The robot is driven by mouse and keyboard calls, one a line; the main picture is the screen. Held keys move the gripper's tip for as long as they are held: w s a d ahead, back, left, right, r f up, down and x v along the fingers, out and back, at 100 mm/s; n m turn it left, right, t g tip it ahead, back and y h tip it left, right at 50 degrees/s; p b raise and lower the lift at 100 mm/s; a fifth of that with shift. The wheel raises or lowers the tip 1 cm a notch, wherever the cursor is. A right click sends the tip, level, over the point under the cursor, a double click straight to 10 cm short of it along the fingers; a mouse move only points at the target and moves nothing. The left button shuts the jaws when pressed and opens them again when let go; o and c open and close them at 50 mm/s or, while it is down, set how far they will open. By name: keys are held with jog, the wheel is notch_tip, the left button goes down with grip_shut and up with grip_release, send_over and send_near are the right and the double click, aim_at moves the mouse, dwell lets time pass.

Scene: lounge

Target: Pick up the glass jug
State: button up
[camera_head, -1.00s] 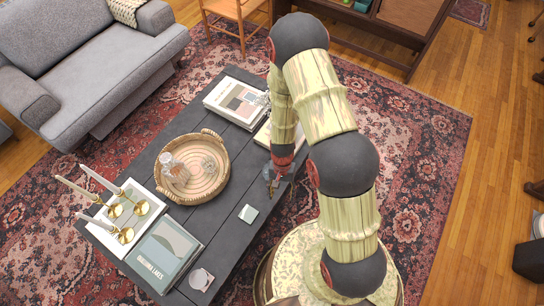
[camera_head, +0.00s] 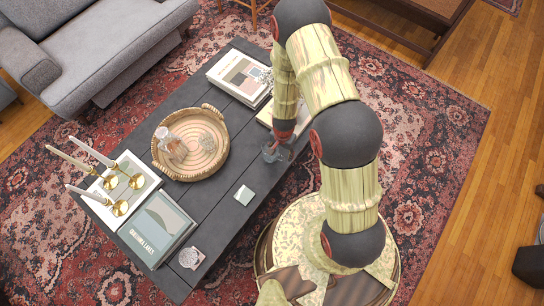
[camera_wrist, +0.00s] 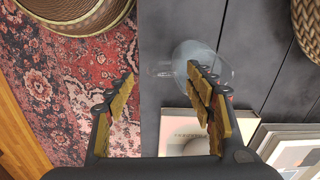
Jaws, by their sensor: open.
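The glass jug (camera_wrist: 203,50) is clear and round in the wrist view, near the edge of the dark table, with its handle towards the left. In the head view a clear glass shape (camera_head: 270,154) shows at my gripper (camera_head: 278,150), small and partly hard to make out. In the wrist view my gripper (camera_wrist: 162,78) is open. Its right finger overlaps the jug's body, the left finger is over the rug, and the handle shows between them. I cannot tell whether a finger touches the glass.
Another book (camera_wrist: 175,148) lies close to the jug. A grey sofa (camera_head: 95,45) stands behind.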

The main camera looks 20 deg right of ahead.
aim_at(281, 163)
notch_tip(281, 163, down, 8)
jog(key=b, duration=0.4)
jog(key=shift+r, duration=0.15)
jog(key=shift+c, duration=1.4)
jog(key=c, duration=1.1)
grip_shut()
